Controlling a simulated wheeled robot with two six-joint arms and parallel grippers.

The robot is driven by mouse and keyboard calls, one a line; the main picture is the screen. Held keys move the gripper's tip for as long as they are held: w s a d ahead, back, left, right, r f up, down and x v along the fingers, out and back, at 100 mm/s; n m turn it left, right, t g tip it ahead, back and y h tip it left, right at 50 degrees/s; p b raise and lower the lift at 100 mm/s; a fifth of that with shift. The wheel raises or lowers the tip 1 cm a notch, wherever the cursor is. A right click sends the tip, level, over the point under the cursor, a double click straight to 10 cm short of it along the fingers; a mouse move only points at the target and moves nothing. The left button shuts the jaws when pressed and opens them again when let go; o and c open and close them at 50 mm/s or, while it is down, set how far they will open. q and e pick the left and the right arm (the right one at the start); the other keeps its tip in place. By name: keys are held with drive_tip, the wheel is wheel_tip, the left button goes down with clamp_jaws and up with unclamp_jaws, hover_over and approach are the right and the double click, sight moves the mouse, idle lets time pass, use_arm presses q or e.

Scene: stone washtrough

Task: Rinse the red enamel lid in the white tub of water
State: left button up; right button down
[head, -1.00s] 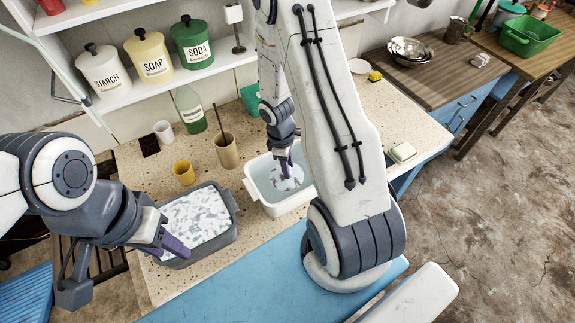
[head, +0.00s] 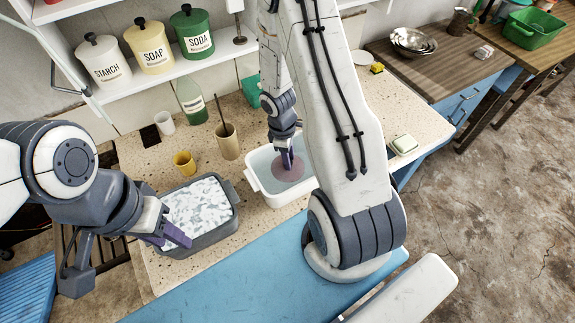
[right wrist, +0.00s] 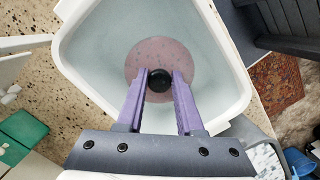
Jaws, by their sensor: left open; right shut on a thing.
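The white tub (head: 256,184) of water stands on the speckled counter, right of the grey basin. The lid (right wrist: 150,58) looks pale pink with small specks, seen through the water in the tub. My right gripper (right wrist: 160,78) is shut on its black knob (right wrist: 159,81). In the head view the right gripper (head: 287,160) points down into the tub, with the pinkish lid (head: 281,175) below it. My left gripper (head: 172,237) is open and empty over the front edge of the grey basin (head: 222,232), which holds white suds.
A yellow cup (head: 184,164), a tan holder with a stick (head: 228,143), a white cup (head: 165,123) and a green bottle (head: 192,102) stand behind the basins. A soap dish (head: 404,144) sits to the right. Labelled canisters line the shelf above.

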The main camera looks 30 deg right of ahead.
drive_tip(key=shift+r+p, duration=3.25)
drive_tip(key=shift+r, duration=0.25)
wheel_tip(320, 180, up, 4)
drive_tip(key=p, duration=0.3)
drive_tip(key=shift+p, duration=0.4)
